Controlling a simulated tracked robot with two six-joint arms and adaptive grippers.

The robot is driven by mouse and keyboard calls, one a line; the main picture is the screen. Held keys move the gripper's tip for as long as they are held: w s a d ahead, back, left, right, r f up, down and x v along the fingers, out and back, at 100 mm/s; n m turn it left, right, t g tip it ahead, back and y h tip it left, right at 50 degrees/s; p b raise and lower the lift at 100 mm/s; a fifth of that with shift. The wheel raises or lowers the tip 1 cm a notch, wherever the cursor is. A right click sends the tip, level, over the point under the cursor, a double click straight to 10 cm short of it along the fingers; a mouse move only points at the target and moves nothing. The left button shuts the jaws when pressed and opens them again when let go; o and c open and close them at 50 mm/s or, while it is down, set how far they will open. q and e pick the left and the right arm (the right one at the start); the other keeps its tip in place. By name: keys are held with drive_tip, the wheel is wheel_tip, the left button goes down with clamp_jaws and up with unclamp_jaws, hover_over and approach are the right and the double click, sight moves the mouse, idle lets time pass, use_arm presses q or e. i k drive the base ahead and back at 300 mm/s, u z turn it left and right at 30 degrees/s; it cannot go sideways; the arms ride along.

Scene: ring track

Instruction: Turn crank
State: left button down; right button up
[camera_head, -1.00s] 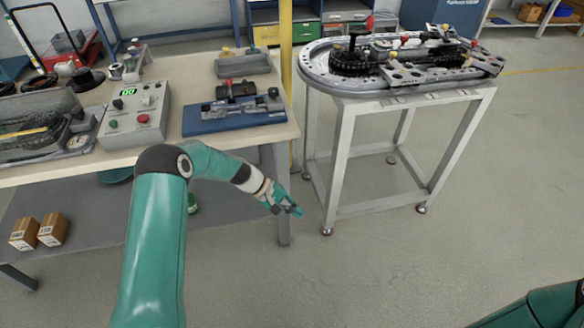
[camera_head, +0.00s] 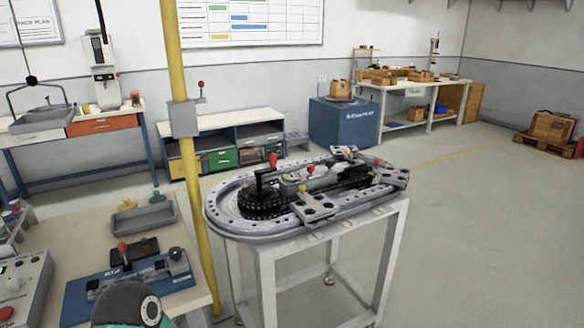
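The ring track (camera_head: 225,222) is a grey oval plate with holes around its rim, on a white metal stand (camera_head: 262,262) right of the yellow post. On it sits a black chain and sprocket mechanism (camera_head: 262,205). A second red knob (camera_head: 310,169) shows near the middle. Part of my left arm shows at the bottom left, but my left gripper is outside the picture. My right gripper is not in view.
A yellow post (camera_head: 190,150) rises between the stand and the workbench (camera_head: 82,230). On the bench are a blue fixture (camera_head: 135,275), a grey tray (camera_head: 148,218) and a control box (camera_head: 22,285). The floor right of the stand is clear.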

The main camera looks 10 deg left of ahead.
sight(259, 193)
drive_tip(key=z, duration=0.1)
drive_tip(key=i, duration=1.05)
drive_tip(key=u, duration=0.4)
